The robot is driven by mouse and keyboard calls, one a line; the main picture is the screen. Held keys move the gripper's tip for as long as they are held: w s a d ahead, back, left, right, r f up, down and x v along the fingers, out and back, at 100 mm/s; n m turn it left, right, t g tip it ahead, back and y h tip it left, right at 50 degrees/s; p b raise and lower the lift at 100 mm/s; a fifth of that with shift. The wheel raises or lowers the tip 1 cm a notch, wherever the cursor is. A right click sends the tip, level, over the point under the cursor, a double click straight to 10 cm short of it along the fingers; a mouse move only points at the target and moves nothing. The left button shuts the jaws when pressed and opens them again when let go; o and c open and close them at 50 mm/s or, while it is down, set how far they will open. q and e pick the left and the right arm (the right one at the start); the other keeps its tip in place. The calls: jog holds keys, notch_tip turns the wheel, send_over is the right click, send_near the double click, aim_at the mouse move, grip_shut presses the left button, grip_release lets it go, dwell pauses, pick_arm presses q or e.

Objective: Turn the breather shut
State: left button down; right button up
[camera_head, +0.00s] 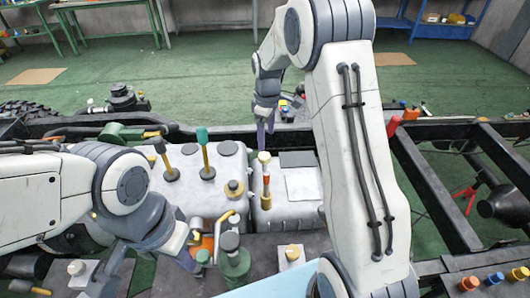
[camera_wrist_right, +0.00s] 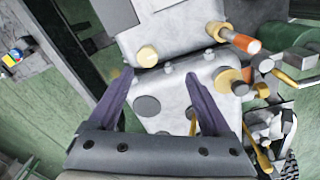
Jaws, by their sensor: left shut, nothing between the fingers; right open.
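None of the fittings is clearly marked as the breather. The right grey housing (camera_head: 279,214) carries a yellow cap (camera_head: 264,157) and an orange-tipped lever (camera_head: 266,186). My left gripper (camera_head: 188,257) is shut and empty near an orange fitting.
A green bottle-like part (camera_head: 235,264) stands close to my left gripper. A teal-topped lever (camera_head: 204,152) rises from the left housing. Black chassis rails (camera_head: 432,190) run at the right. A light blue surface (camera_head: 270,286) lies in front, and green floor shows beyond.

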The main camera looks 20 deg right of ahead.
aim_at(266, 156)
jog(key=w+f, duration=0.1)
jog(key=f, duration=0.3)
jog(key=w+f+n+p, duration=0.1)
jog(key=f, duration=0.3)
jog(key=w+d+f+n+p, duration=0.1)
jog(key=f, duration=0.2)
jog(key=shift+w+f, duration=0.1)
jog(key=shift+f, duration=0.3)
grip_shut()
